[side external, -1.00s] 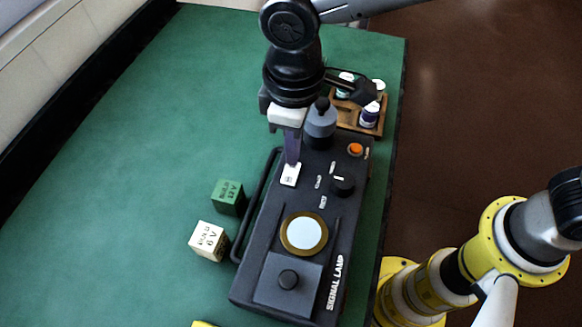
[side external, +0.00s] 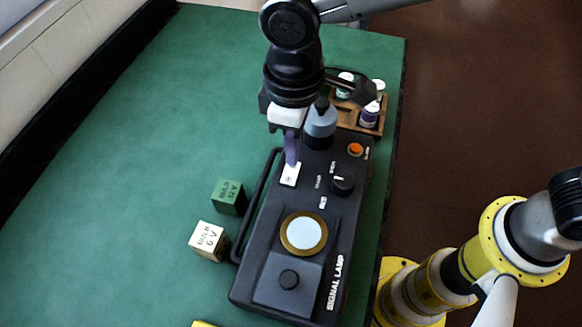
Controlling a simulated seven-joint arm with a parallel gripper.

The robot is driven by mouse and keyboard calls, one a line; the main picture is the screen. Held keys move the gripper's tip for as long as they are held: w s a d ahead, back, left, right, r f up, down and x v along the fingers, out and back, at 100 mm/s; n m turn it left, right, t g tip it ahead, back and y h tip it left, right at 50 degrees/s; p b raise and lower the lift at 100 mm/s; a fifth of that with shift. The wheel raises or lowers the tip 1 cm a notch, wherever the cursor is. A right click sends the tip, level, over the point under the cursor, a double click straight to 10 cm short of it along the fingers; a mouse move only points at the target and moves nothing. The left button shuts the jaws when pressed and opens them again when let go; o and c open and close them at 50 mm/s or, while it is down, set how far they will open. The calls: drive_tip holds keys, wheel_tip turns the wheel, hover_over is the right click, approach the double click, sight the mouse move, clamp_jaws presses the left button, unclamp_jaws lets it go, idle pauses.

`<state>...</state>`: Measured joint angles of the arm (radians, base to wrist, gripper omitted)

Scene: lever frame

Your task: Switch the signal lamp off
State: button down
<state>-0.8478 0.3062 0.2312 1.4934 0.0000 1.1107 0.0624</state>
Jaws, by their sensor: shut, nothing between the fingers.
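The signal lamp (side external: 262,262) is a long black box lying on the green table, with its name in white letters on the right edge. It carries a pale round lens (side external: 304,233) in a brass ring, a black knob (side external: 343,184), an orange button (side external: 355,149) and a white rocker or label plate (side external: 290,174). My gripper (side external: 291,163) is shut and empty, pointing down with its purple fingertips at or just above the white plate. Whether they touch it cannot be told. The lens shows pale white; whether it is lit is unclear.
A grey bottle-like part (side external: 320,125) stands close beside my gripper. A wooden rack (side external: 345,108) with small jars is behind. The table's left side is clear.

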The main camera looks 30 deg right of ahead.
drive_tip(key=shift+f, duration=0.9)
idle(0.9)
drive_tip(key=shift+r, duration=3.5)
